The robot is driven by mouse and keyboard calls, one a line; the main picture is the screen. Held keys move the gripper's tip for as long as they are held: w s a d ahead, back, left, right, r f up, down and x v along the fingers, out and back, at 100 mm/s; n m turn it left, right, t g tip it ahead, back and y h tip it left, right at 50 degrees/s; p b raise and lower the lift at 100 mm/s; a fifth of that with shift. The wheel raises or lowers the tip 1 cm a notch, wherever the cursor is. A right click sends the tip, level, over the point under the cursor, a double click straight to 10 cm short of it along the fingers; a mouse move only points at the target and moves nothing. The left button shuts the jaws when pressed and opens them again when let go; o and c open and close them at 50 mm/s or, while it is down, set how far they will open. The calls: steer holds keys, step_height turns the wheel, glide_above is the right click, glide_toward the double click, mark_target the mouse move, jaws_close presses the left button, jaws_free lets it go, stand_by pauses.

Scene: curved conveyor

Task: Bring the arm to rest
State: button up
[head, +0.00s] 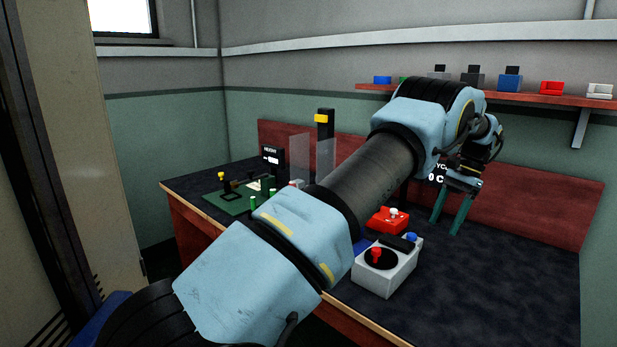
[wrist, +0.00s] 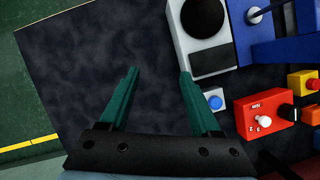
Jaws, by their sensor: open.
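My gripper (head: 450,212) is at the right of the head view, with its two green fingers pointing down over the dark tabletop. In the wrist view my gripper (wrist: 160,75) has its fingers spread apart with only bare dark table surface between them. It is open and empty. My arm crosses the middle of the head view and hides part of the table.
A dark-topped table (head: 530,290) carries a white box with a red knob (head: 385,268), a red box (head: 388,220) and a green board (head: 232,203). A wall shelf (head: 530,97) holds several small coloured objects. The table's right side is clear.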

steer(key=w+a+r+n+t+h, duration=0.1)
steer(key=a+r+n+h, duration=0.15)
steer(key=a, duration=0.95)
steer(key=w+a+r+n+h, duration=0.1)
steer(key=a+n, duration=0.2)
steer(key=a, duration=0.9)
steer(key=s+a+f+n+t, duration=0.2)
steer(key=s+a+n, duration=0.4)
steer(key=s+a, duration=1.1)
steer(key=shift+s+t+h, duration=0.3)
steer(key=shift+h, duration=0.05)
